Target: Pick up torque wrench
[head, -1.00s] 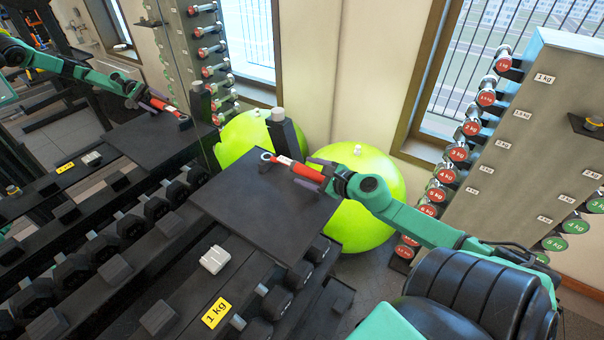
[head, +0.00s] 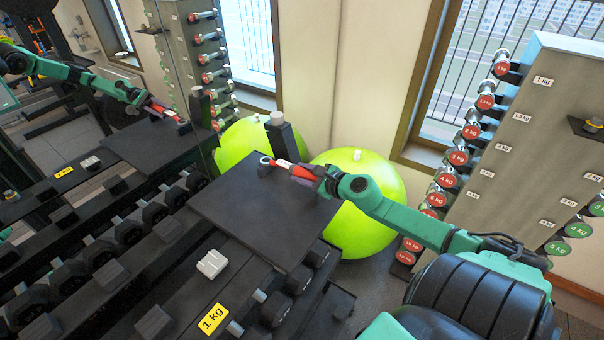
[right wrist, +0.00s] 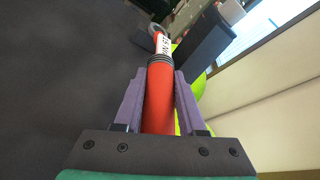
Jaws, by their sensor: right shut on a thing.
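The torque wrench (head: 284,165) has a red handle, a white label and a ring-shaped metal head. It is at the far right corner of the dark rubber tile platform (head: 245,215) in the head view. My right gripper (head: 304,172) is shut on its red handle. In the right wrist view the torque wrench (right wrist: 160,88) runs between the two purple fingers of the right gripper (right wrist: 160,95), its head pointing away. I cannot tell whether it touches the platform. My left gripper is not in view; the green arm at the left is a reflection in the mirror.
A white box-like object (head: 212,264) lies on the rack beside the platform, near a yellow 1 kg label (head: 213,316). Dumbbells (head: 276,308) fill the rack below. A large green ball (head: 362,225) and a dumbbell stand (head: 540,150) are to the right. A dark post (head: 283,140) stands behind.

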